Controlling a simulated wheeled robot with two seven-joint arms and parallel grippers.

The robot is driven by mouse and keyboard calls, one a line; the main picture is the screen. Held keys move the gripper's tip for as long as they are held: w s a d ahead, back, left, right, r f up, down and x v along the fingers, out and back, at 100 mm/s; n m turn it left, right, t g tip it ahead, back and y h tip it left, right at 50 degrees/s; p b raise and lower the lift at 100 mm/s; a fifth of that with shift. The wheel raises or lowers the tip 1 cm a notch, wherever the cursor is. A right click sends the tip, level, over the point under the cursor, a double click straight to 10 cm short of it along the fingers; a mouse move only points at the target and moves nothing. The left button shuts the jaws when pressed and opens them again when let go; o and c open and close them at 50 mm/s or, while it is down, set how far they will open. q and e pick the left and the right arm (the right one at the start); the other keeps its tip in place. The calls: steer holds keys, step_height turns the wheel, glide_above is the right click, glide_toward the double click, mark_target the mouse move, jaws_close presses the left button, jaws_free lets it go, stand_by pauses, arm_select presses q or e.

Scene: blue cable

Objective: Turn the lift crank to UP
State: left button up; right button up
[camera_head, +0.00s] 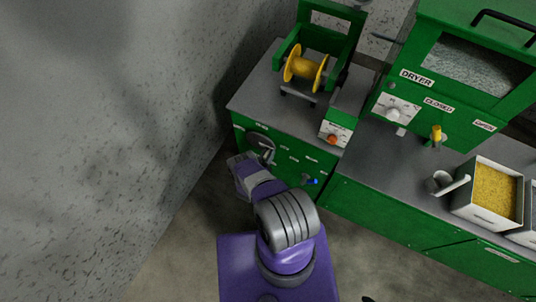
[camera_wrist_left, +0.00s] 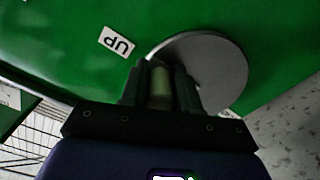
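The lift crank is a grey round disc (camera_head: 260,142) on the green front panel of the cabinet at the left. In the left wrist view the disc (camera_wrist_left: 220,65) is large, with a white "UP" label (camera_wrist_left: 117,42) beside it on the left. My left gripper (camera_head: 264,157) is at the disc. In the left wrist view its two dark fingers (camera_wrist_left: 160,82) close on both sides of the pale crank handle (camera_wrist_left: 160,90), near the disc's left edge. The handle's far end is partly hidden. My right gripper is not in view.
A green stand with a yellow spool (camera_head: 305,68) is on the cabinet top. A blue-tipped knob (camera_head: 311,181) sticks out of the panel right of the crank. A green dryer (camera_head: 450,75) and a bin of yellow grains (camera_head: 490,222) stand right. A grey wall (camera_head: 110,110) is at left.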

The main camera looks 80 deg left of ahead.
arm_select(q)
steer(key=o, duration=0.4)
steer(key=v, duration=0.7)
steer(key=shift+s+d+p, duration=0.2)
steer(key=shift+d+p, duration=0.05)
steer(key=shift+p, duration=0.15)
